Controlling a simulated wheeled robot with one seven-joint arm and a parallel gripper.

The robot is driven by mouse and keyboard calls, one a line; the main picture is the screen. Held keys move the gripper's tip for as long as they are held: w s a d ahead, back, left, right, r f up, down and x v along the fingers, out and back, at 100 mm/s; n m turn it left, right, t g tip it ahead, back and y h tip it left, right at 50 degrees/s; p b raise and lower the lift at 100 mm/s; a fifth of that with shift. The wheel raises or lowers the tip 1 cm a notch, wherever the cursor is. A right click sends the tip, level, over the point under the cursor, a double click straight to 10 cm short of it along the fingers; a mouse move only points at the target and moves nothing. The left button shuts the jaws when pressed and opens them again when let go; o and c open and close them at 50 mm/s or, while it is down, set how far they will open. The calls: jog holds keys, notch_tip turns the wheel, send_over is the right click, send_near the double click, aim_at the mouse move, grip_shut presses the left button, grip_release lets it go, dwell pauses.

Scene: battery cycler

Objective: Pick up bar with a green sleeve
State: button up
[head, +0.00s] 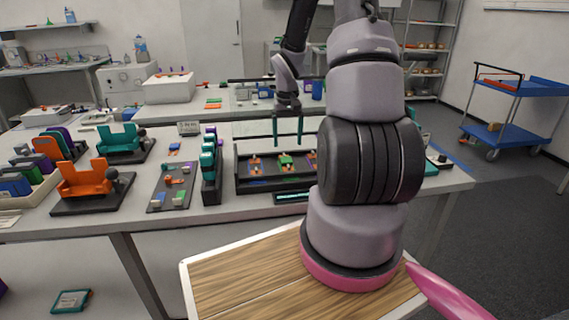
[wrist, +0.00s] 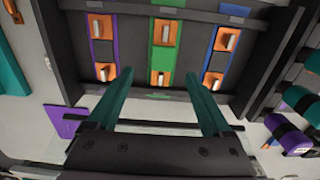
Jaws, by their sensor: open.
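My gripper (head: 287,138) is open and empty, its two teal fingers pointing down above the dark tray (head: 243,178). In the wrist view the gripper (wrist: 159,80) has its fingers spread on either side of a green strip (wrist: 165,57). This strip lies in the tray's middle lane between two orange clips; it also shows in the head view (head: 286,160). I cannot tell whether it is a sleeved bar or lane colouring. The neighbouring lanes are edged purple (wrist: 93,51) and blue (wrist: 210,62). No contact between fingers and strip is visible.
A dark rack of teal-topped pieces (head: 208,160) stands left of the tray. Further left are a small board (head: 172,186), an orange fixture (head: 84,180), a teal fixture (head: 121,139) and several coloured slabs. My arm hides the table right of the tray.

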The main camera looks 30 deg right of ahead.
aim_at(286, 159)
jog(key=f, duration=0.6)
jog(key=shift+a+f, duration=0.25)
jog(key=shift+c, duration=0.3)
grip_shut()
